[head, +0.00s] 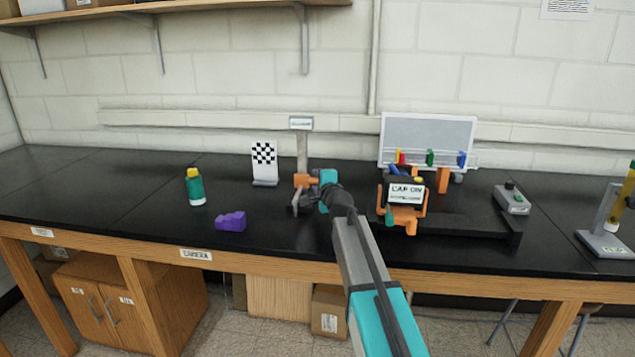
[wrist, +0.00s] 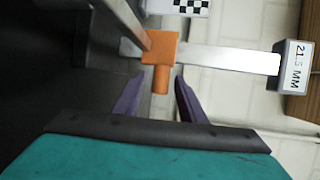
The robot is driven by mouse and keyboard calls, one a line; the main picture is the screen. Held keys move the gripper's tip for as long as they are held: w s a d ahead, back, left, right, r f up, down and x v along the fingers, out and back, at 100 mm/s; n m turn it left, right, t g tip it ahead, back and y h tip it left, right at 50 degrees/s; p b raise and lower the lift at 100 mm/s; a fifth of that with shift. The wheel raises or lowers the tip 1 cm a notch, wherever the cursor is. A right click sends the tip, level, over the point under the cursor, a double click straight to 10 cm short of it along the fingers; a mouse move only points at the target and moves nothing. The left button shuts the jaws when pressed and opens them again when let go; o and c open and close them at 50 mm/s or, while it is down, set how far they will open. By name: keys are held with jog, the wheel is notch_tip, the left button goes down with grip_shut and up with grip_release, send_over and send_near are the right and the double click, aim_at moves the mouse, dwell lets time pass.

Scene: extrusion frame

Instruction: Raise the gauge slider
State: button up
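The gauge is a pale upright post (head: 302,150) with a small display box (head: 301,123) at its top. In the wrist view the post (wrist: 220,58) runs sideways to the display box (wrist: 292,67), which appears to read 21.5 MM. The orange slider (head: 303,180) sits low on the post; it also shows in the wrist view (wrist: 160,47), with a round orange knob (wrist: 160,80) pointing towards me. My gripper (wrist: 160,84) is open, its purple fingertips on either side of the knob with a visible gap.
A checkered board (head: 264,163), a green bottle with yellow cap (head: 195,187) and a purple block (head: 231,221) stand left of the gauge. An orange fixture (head: 404,215) and a control box (head: 511,199) are on the right. The bench's left side is mostly clear.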

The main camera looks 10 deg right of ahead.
grip_shut()
notch_tip(320, 180, up, 13)
jog(key=p, duration=0.7)
jog(key=shift+p, duration=0.35)
jog(key=shift+d, duration=0.1)
grip_release()
